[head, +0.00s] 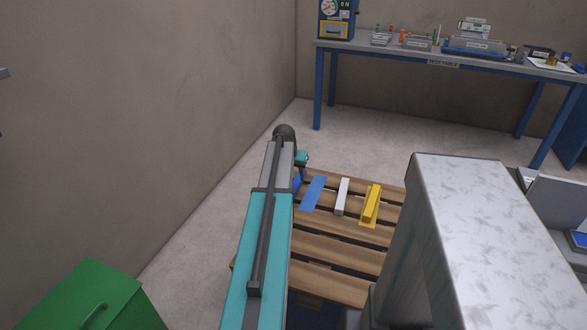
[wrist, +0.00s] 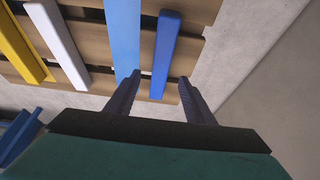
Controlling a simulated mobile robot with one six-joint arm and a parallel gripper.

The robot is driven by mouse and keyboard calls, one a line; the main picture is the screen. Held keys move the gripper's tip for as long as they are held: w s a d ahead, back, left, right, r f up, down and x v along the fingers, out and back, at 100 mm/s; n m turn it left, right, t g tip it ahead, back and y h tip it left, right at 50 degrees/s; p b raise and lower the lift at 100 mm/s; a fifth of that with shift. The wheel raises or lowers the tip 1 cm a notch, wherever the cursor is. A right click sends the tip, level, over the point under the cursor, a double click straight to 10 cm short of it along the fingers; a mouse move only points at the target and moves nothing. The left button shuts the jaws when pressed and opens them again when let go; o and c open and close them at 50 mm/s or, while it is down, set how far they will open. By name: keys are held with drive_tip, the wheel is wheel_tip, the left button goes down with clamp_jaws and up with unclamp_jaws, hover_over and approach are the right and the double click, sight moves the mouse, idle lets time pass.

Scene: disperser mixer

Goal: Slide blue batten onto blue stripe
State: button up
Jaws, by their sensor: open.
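The blue batten (wrist: 166,52) is a dark blue bar lying on the wooden pallet. In the head view only a sliver of the batten (head: 297,183) shows beside my arm. The blue stripe (head: 313,194) is a flat, lighter blue strip just right of the batten there. In the wrist view the stripe (wrist: 123,35) lies left of the batten, roughly parallel, with a gap between. My gripper (wrist: 160,77) is open, with one finger on each side of the batten's near end in the picture. Whether the fingers touch it, I cannot tell. My arm hides part of the batten in the head view.
A white batten (head: 342,197) and a yellow batten (head: 371,203) on a yellow stripe lie farther right on the pallet (head: 330,250). A wall stands to the left. A green box (head: 90,300) is at the lower left. A tech table (head: 440,52) stands behind.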

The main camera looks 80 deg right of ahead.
sight(297, 183)
drive_tip(key=shift+x, duration=3.1)
drive_tip(key=c, duration=1.2)
drive_tip(key=shift+s+a, duration=0.1)
drive_tip(key=shift+s, duration=0.05)
drive_tip(key=shift+s+a, duration=0.1)
drive_tip(key=shift+s, duration=0.85)
drive_tip(key=shift+s, duration=0.35)
drive_tip(key=shift+s+a+p, duration=0.2)
drive_tip(key=shift+s, duration=1)
drive_tip(key=shift+s+a+p, duration=0.15)
drive_tip(key=shift+s, duration=1.05)
